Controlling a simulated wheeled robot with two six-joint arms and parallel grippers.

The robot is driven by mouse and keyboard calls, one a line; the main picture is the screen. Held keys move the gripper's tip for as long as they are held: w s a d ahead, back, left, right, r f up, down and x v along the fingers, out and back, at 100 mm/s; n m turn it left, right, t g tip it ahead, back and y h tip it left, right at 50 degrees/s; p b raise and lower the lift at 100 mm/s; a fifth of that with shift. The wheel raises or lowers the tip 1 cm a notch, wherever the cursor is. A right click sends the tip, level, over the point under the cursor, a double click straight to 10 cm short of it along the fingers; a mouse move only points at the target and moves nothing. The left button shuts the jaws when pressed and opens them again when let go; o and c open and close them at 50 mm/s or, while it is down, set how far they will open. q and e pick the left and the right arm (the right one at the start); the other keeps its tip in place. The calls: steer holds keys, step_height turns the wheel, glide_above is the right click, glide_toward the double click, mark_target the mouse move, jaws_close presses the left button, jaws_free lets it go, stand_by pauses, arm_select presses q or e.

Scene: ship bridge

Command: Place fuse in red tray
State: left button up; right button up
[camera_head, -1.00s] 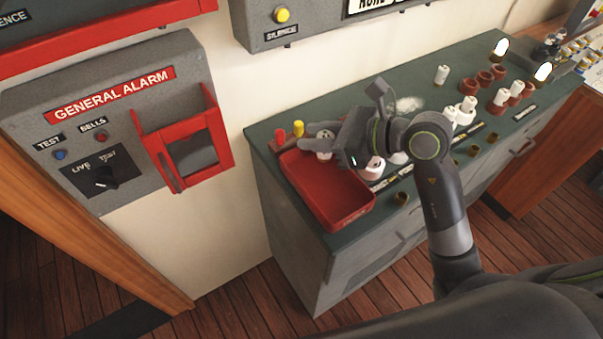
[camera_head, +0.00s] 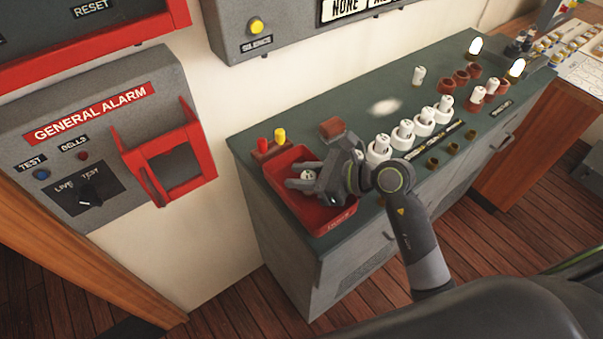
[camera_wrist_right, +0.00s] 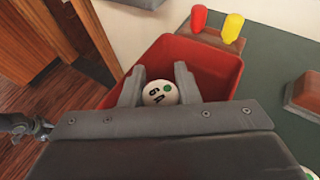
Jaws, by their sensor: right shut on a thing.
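The red tray (camera_head: 333,217) sits at the left end of the green counter, and it also shows in the right wrist view (camera_wrist_right: 216,61). My right gripper (camera_head: 298,180) is over the tray. In the right wrist view its two fingers (camera_wrist_right: 160,88) are shut on a white fuse (camera_wrist_right: 160,93) with a black marking and a green dot. The fuse shows end-on between the fingers, with the red tray behind it. The fuse also shows small in the head view (camera_head: 306,175). Its lower part is hidden, so I cannot tell whether it touches the tray floor.
Red and yellow pegs (camera_head: 279,137) stand in a block behind the tray. A reddish-brown block (camera_head: 332,128) lies nearby. White fuses in holders (camera_head: 424,121) line the counter to the right. A loose white fuse (camera_head: 419,76) stands farther back. The alarm box (camera_head: 90,140) is on the left wall.

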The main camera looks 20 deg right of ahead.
steer(key=shift+f, duration=0.25)
steer(key=o, duration=0.7)
steer(key=shift+r, duration=0.15)
steer(key=shift+r, duration=0.15)
steer(key=b+v, duration=0.1)
steer(key=v, duration=0.8)
steer(key=shift+s+d, duration=0.15)
steer(key=shift+d, duration=0.05)
steer(key=shift+v, duration=1.25)
steer(key=shift+r, duration=0.2)
